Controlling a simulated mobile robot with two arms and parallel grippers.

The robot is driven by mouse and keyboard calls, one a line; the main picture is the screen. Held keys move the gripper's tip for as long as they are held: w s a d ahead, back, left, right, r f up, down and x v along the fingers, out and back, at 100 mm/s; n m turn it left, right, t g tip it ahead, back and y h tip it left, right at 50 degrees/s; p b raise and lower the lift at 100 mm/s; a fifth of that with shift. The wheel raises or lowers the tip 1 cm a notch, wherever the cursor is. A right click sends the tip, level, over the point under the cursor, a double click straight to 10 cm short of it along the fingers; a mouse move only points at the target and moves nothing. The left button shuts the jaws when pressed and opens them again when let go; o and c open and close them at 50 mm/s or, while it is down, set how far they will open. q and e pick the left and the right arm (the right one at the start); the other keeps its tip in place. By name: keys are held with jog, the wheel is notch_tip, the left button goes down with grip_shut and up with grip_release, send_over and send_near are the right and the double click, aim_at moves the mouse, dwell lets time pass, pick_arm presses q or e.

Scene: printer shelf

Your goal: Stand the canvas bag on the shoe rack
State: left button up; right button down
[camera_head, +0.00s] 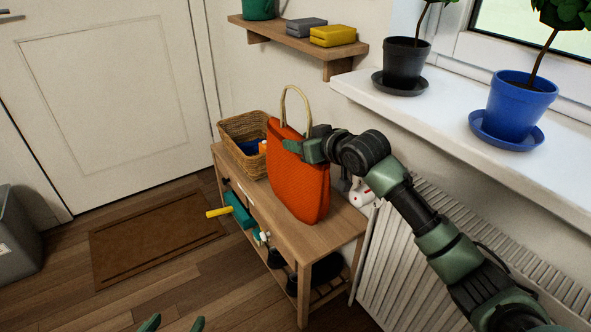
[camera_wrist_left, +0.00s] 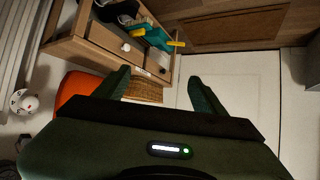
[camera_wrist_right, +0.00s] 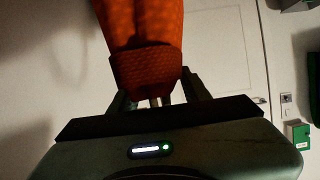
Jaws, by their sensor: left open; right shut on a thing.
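The orange canvas bag (camera_head: 300,180) with a pale looped handle stands roughly upright at the top of the wooden shoe rack (camera_head: 330,235). I cannot tell whether its base touches the wood. My right gripper (camera_head: 290,146) is shut on the bag's upper part; the bag (camera_wrist_right: 146,30) also shows between its fingers in the right wrist view. My left gripper (camera_head: 174,323) is open and empty, low at the front, apart from the rack. In the left wrist view the left gripper (camera_wrist_left: 161,85) shows spread fingers, with part of the bag (camera_wrist_left: 75,84) at the left.
A wicker basket (camera_head: 242,128) with items stands on the rack's far end. A teal thing with a yellow handle (camera_head: 235,210) sticks out of the rack's front. A radiator (camera_head: 395,255) and a windowsill (camera_head: 440,105) with potted plants lie to the right. The floor in front is clear.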

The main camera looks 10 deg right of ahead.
notch_tip(320, 180, down, 6)
jog(key=b, duration=0.2)
jog(key=shift+f, duration=0.2)
jog(key=c, duration=0.7)
grip_release()
jog(key=shift+f, duration=0.2)
pick_arm(q)
jog(key=w+d+r+t+h, duration=0.1)
jog(key=w+r+t, duration=0.3)
jog(key=r, duration=0.6)
jog(key=shift+w+d+t+h, duration=0.35)
jog(key=shift+d+t, duration=0.45)
jog(key=shift+t, duration=0.3)
jog(key=shift+f, duration=0.1)
